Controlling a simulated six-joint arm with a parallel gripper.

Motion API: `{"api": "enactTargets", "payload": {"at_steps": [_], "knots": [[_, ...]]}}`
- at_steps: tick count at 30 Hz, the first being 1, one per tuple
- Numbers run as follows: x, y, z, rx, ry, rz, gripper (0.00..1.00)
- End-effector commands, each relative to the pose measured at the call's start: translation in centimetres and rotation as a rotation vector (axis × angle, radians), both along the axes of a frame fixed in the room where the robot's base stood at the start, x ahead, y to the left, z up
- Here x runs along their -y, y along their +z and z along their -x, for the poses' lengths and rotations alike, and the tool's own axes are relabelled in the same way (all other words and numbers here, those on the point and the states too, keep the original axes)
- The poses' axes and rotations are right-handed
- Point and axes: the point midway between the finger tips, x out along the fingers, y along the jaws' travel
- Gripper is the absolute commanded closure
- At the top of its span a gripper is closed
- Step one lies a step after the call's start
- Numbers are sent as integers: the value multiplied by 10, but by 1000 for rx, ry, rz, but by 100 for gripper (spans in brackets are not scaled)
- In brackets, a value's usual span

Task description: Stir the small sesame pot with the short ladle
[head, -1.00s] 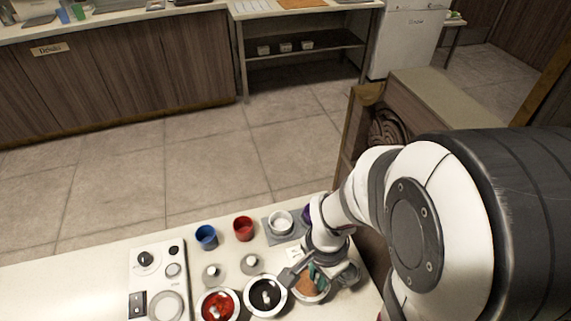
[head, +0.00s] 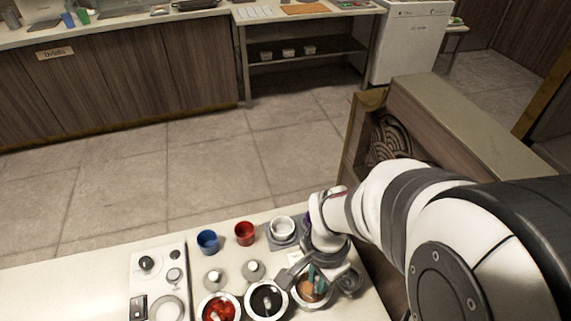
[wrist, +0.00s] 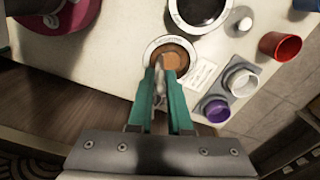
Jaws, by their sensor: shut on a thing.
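The small sesame pot (wrist: 186,47), a pale-rimmed round pot with brown sauce, is at the top middle of the wrist view. In the head view its sauce (head: 309,290) shows partly behind my gripper (head: 315,280). In the wrist view my gripper (wrist: 161,82) has teal fingers shut on the short ladle (wrist: 159,70), a thin grey handle. The fingers are over the pot's near side. The ladle's lower end reaches toward the brown sauce; its bowl is hidden, so its depth cannot be told.
A dark-sauce pot (head: 265,299) and a red-sauce pot (head: 217,308) stand to the left. Blue (head: 208,241) and red (head: 244,233) cups stand behind. A white cup (wrist: 241,83) and a purple cup (wrist: 217,109) sit close by. A control panel (head: 158,284) is at the left.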

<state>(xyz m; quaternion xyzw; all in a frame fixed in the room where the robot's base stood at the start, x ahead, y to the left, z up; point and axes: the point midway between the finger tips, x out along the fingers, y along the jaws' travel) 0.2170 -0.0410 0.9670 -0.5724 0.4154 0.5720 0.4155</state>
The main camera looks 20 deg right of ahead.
Motion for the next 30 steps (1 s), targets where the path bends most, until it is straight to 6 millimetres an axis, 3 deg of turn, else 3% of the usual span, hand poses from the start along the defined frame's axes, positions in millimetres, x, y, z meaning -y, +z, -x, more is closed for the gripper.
{"api": "enactTargets", "payload": {"at_steps": [13, 30], "knots": [[0, 48, 0, 3, 1, 1, 100], [0, 52, 0, 0, 0, 0, 100]]}}
